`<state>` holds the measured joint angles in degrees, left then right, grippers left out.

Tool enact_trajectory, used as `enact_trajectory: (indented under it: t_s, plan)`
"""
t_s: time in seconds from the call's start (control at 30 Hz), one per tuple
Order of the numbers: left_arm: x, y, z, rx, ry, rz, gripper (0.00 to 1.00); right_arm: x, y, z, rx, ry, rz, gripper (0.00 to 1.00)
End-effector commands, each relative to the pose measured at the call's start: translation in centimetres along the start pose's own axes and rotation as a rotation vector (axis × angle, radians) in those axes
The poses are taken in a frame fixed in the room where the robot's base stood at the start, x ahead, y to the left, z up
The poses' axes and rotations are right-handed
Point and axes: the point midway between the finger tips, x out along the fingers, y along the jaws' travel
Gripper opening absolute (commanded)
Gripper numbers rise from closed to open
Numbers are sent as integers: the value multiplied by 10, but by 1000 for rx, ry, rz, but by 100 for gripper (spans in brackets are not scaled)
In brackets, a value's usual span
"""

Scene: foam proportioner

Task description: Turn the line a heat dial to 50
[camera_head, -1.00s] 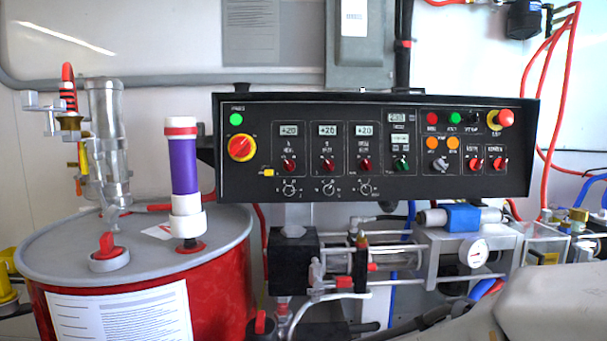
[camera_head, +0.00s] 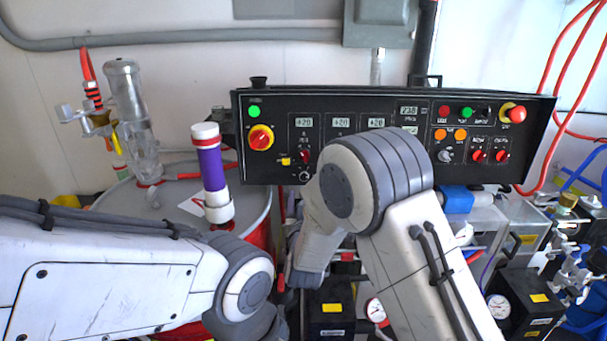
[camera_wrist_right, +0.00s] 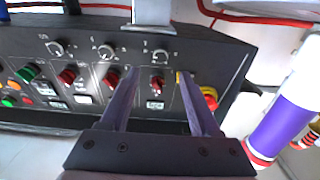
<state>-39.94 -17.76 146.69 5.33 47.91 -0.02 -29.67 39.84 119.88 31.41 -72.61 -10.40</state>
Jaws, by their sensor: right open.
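The line A column is at the left of the black control panel. In the head view its display (camera_head: 304,122) reads about +20, above a red knob (camera_head: 304,155) and a small white-marked dial (camera_head: 304,176). The right wrist view shows the panel upside down; there the white-marked dial (camera_wrist_right: 160,56) is above the red knob (camera_wrist_right: 157,83). My right gripper (camera_wrist_right: 158,74) is open, its fingers on either side of the red knob in that view; contact cannot be told. The right arm hides this gripper in the head view. My left arm shows at lower left, its gripper out of sight.
A purple-and-white cylinder (camera_head: 212,170) stands on the drum (camera_head: 255,200) left of the panel. The red-and-yellow rotary switch (camera_head: 261,138) is close left of the column; it shows beside the right finger in the wrist view (camera_wrist_right: 210,97). Other knobs sit alongside.

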Motion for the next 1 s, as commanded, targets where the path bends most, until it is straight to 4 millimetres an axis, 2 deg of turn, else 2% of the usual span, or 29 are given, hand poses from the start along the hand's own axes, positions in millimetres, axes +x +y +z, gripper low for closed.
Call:
enact_trajectory:
  t_s: [0.2,0.4,0.6,0.87,0.93,1.0]
  plan:
    - [-14,1,-1,0,0,0,50,42,1,-2,0,1,1,63]
    - [-22,2,-1,0,0,0,50,74,0,-1,1,-1,0,63]
    - [-24,2,-1,0,0,0,50,87,0,0,-1,-2,-3,63]
    - [-24,2,-1,0,0,0,50,88,0,0,-1,-2,-3,63]
    - [-24,2,-1,0,0,0,50,88,-1,0,-1,-2,-3,44]
    - [-24,2,-1,0,0,0,50,88,0,0,-1,-2,-3,17]
